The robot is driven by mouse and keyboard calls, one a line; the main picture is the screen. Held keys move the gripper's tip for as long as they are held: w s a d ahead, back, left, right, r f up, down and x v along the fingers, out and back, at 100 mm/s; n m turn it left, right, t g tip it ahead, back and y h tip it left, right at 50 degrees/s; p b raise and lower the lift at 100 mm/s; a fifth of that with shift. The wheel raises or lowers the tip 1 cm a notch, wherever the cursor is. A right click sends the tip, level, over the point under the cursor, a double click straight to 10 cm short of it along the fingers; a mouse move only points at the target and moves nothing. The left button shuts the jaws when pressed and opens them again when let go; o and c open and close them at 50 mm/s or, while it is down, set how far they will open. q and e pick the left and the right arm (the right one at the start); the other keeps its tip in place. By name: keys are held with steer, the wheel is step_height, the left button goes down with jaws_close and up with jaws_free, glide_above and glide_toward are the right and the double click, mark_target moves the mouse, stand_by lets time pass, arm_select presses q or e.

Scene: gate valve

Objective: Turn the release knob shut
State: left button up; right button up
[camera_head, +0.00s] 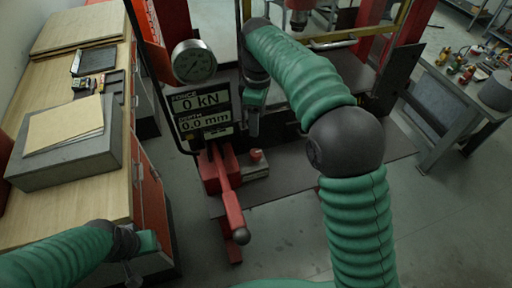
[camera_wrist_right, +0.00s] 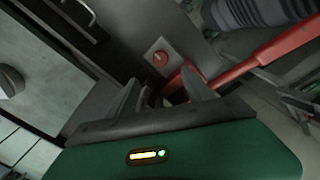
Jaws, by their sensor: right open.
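The release knob (camera_head: 257,155) is a small red knob on a grey block in front of the press, beside the red pump. In the right wrist view the red knob (camera_wrist_right: 160,58) sits on a light square plate, ahead of and between my fingers. My right gripper (camera_head: 253,132) hangs just above the knob in the head view. Its two fingers (camera_wrist_right: 163,92) are spread and empty, and they appear apart from the knob. My left gripper (camera_head: 150,242) is at the lower left, beside the bench, away from the knob; its fingers are too unclear to judge.
A red pump lever (camera_head: 231,200) with a dark ball end juts forward left of the knob; it also shows in the right wrist view (camera_wrist_right: 270,50). A gauge (camera_head: 194,62) and a force display (camera_head: 203,110) stand behind. A wooden bench (camera_head: 75,195) is left.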

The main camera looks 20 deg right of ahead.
steer(key=r, duration=0.1)
steer(key=n, duration=0.1)
glide_above(255, 152)
steer(key=f, duration=0.7)
steer(key=f+p, duration=0.1)
steer(key=f, duration=0.2)
steer(key=shift+s+d+f, duration=0.1)
steer(key=shift+d+f, duration=0.2)
steer(key=shift+f, duration=0.1)
steer(key=f, duration=0.4)
steer(key=shift+a+f+p, duration=0.3)
arm_select(q)
steer(key=shift+a+r, duration=0.35)
steer(key=shift+r, duration=0.5)
arm_select(e)
steer(key=shift+a+f, duration=0.15)
steer(key=shift+f, duration=0.25)
steer(key=shift+d, duration=0.3)
steer(key=c, duration=0.7)
steer(key=shift+a, duration=0.1)
jaws_close()
arm_select(q)
steer(key=shift+s+d, duration=0.1)
steer(key=shift+d, duration=0.1)
